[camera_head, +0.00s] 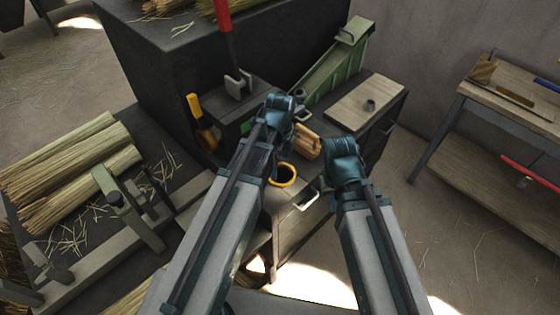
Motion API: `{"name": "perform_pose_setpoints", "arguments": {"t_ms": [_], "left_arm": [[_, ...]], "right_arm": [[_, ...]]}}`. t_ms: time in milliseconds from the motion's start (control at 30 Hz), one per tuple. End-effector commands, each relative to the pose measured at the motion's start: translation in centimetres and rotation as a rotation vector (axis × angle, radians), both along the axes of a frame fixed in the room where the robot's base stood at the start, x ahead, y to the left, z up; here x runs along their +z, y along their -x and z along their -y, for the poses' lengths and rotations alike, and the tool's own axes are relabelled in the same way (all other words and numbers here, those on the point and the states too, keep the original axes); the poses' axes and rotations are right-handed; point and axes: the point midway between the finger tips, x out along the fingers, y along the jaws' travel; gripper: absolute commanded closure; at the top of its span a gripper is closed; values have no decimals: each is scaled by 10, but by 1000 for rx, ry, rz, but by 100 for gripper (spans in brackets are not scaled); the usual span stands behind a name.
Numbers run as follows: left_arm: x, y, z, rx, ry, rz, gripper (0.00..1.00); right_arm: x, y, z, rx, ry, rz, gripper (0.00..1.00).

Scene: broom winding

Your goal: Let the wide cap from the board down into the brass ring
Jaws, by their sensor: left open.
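The brass ring (283,174) shows as a yellow rim with a dark opening, just below my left gripper. A small dark cap (370,104) stands on the pale wooden board (352,112) at the right of the bench; its width is hard to judge. Another small dark round piece (301,93) shows right beside my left gripper; I cannot tell what it is. My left gripper (289,113) is open above the bench, left of the board. My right gripper (332,152) is beside a wooden bundle; its fingers are too hidden to read.
The wooden bundle (307,142) lies between my grippers. A green sloped trough (337,68) stands behind the bench. A red-handled tool (224,40) and a yellow-handled tool (198,112) stand at left. Straw bundles (65,170) lie far left. A side table (515,100) is at right.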

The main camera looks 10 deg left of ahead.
Motion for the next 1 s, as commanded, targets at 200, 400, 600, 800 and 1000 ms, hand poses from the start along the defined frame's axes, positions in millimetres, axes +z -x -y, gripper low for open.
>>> {"name": "perform_pose_setpoints", "arguments": {"t_ms": [200, 400, 600, 800, 1000], "left_arm": [[21, 0, 0, 0, 0, 0, 0], [36, 0, 0, 0, 0, 0, 0], [51, 0, 0, 0, 0, 0, 0], [55, 0, 0, 0, 0, 0, 0], [54, 0, 0, 0, 0, 0, 0]], "right_arm": [[21, 0, 0, 0, 0, 0, 100], [36, 0, 0, 0, 0, 0, 100], [51, 0, 0, 0, 0, 0, 100], [55, 0, 0, 0, 0, 0, 100], [54, 0, 0, 0, 0, 0, 100]]}}
